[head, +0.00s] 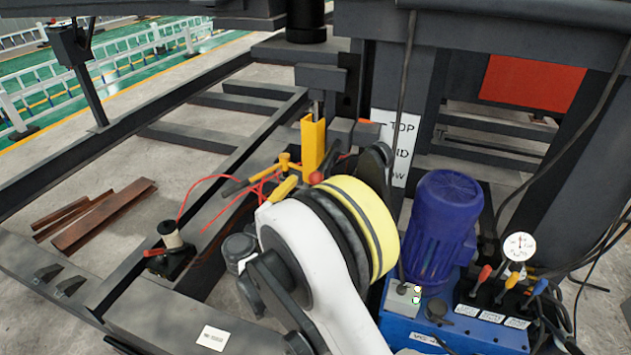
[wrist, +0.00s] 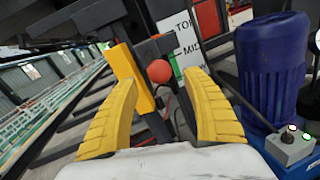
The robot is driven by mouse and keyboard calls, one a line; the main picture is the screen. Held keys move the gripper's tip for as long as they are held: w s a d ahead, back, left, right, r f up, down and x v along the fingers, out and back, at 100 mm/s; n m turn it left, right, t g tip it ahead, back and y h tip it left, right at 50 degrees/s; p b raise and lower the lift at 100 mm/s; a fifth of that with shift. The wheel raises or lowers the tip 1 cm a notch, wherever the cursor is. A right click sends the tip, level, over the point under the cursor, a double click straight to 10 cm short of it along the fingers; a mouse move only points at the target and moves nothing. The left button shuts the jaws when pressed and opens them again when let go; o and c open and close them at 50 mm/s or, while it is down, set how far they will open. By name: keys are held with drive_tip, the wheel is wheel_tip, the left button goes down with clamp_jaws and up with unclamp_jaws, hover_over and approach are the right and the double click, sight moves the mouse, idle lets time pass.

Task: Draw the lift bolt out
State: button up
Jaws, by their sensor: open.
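The lift bolt shows as a round red knob (head: 316,178) beside an upright yellow bracket (head: 313,143) on the dark frame. Its shank is hidden. In the wrist view the red knob (wrist: 159,71) lies in the gap between my fingertips, with the yellow bracket (wrist: 131,72) just left of it. My gripper (wrist: 158,63) is open and points at the knob. Its two ribbed yellow fingers stand wide apart on either side, and nothing is held. I cannot tell how far past the fingertips the knob is. In the head view my white arm hides most of the gripper.
A blue motor (head: 443,225) on a blue pump unit (head: 455,335) with coloured levers and a gauge (head: 519,247) stands close on the right. A white level sign (head: 398,130) is behind. Red cables (head: 225,195) and dark frame beams lie left. Rusty bars (head: 105,218) lie on the floor.

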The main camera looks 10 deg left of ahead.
sight(312, 183)
drive_tip(key=b+x, duration=0.1)
drive_tip(key=x, duration=0.4)
drive_tip(key=shift+w, duration=0.15)
clamp_jaws()
drive_tip(key=v, duration=0.2)
drive_tip(key=d+v, duration=0.1)
drive_tip(key=v, duration=0.1)
drive_tip(key=shift+s+a+b, duration=0.15)
drive_tip(key=shift+s+b, duration=0.15)
drive_tip(key=shift+s, duration=0.2)
unclamp_jaws()
drive_tip(key=shift+s, duration=0.1)
